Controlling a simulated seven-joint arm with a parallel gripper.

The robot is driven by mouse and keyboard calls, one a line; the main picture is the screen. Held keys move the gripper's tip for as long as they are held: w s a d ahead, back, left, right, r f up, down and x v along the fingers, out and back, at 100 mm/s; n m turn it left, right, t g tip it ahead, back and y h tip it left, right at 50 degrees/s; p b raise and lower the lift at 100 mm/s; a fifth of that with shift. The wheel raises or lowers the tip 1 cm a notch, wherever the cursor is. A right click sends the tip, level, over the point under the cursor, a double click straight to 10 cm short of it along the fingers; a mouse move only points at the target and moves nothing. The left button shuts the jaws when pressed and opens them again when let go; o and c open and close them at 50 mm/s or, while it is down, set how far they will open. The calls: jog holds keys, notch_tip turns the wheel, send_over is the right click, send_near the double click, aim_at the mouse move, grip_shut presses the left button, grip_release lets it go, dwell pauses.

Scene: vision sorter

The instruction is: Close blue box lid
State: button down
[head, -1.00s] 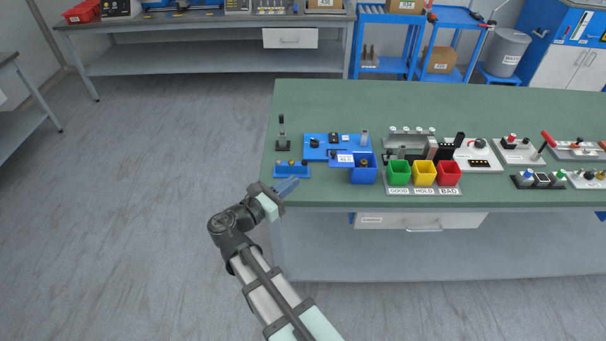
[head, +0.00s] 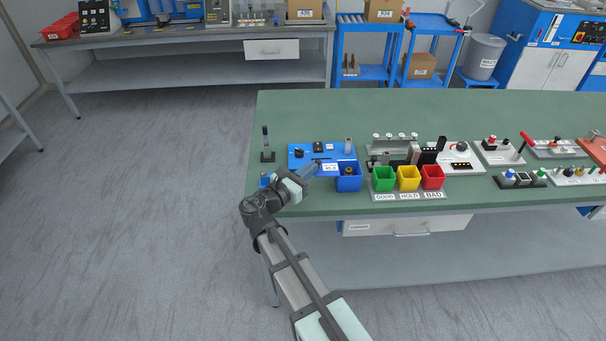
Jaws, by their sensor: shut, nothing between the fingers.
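The blue box (head: 348,182) stands near the front edge of the green bench, open at the top, with a small dark and brassy part visible inside. A blue flap with a white label (head: 330,168), apparently its lid, sits at the box's upper left, off the opening. My gripper (head: 317,164) is shut and empty. Its tips are just left of the label, over or close to the flap; I cannot tell whether they touch. My gripper and wrist hide part of the flap's left side and most of the small blue rack (head: 265,179).
A blue panel (head: 299,153) with knobs lies behind the flap. Green (head: 383,180), yellow (head: 408,179) and red (head: 432,178) bins stand right of the blue box. A black upright post (head: 266,145) stands at the left. The back of the bench (head: 420,108) is clear.

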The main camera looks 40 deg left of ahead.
aim_at(336, 174)
jog(key=shift+w, duration=0.1)
jog(key=w+d, duration=0.5)
jog(key=shift+w+d, duration=0.15)
jog(key=shift+d, duration=0.05)
jog(key=shift+w, duration=0.1)
dwell(0.4)
jog(key=s, duration=1.4)
jog(key=shift+s, duration=0.3)
jog(key=shift+a, duration=0.1)
